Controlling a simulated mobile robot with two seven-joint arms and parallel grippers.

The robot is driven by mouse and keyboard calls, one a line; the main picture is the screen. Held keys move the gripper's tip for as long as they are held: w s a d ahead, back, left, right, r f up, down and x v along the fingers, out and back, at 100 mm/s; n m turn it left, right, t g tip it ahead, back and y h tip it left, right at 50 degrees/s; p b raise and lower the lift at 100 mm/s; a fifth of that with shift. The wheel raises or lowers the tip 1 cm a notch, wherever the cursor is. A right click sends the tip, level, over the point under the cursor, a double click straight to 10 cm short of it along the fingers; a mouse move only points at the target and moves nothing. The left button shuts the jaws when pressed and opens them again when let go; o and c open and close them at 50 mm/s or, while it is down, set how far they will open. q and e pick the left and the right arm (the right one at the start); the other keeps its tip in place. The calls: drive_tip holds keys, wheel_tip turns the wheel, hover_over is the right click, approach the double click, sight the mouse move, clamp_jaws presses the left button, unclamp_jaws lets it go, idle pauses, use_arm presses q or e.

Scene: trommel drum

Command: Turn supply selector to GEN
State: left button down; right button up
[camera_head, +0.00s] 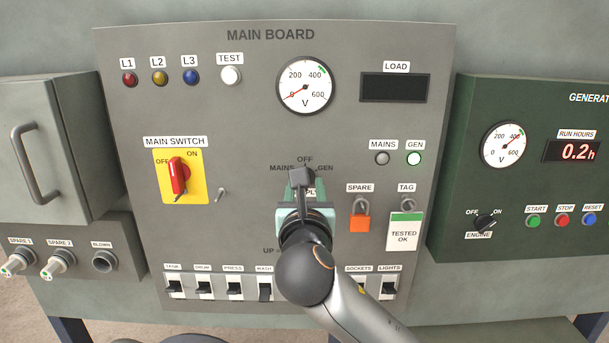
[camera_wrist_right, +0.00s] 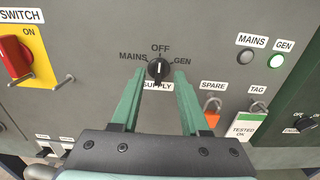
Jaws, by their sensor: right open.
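The supply selector is a black rotary knob (camera_wrist_right: 159,70) on the grey main board, with MAINS, OFF and GEN marked around it. Its white pointer line appears to point up at OFF. In the head view, my right arm covers much of the selector area. My right gripper (camera_wrist_right: 159,82) is open, with its green fingers on either side of the knob. I cannot tell whether they touch it. It also shows in the head view (camera_head: 304,190). My left gripper is not in view.
The GEN lamp (camera_head: 414,159) is lit and the MAINS lamp (camera_head: 382,158) is dark. The red main switch (camera_head: 178,175) is left of the selector. An orange padlock (camera_head: 360,217) and a TESTED OK tag (camera_head: 404,233) hang to the right. Breaker switches line the bottom.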

drive_tip(key=shift+w, duration=2.9)
drive_tip(key=shift+c, duration=0.2)
clamp_jaws()
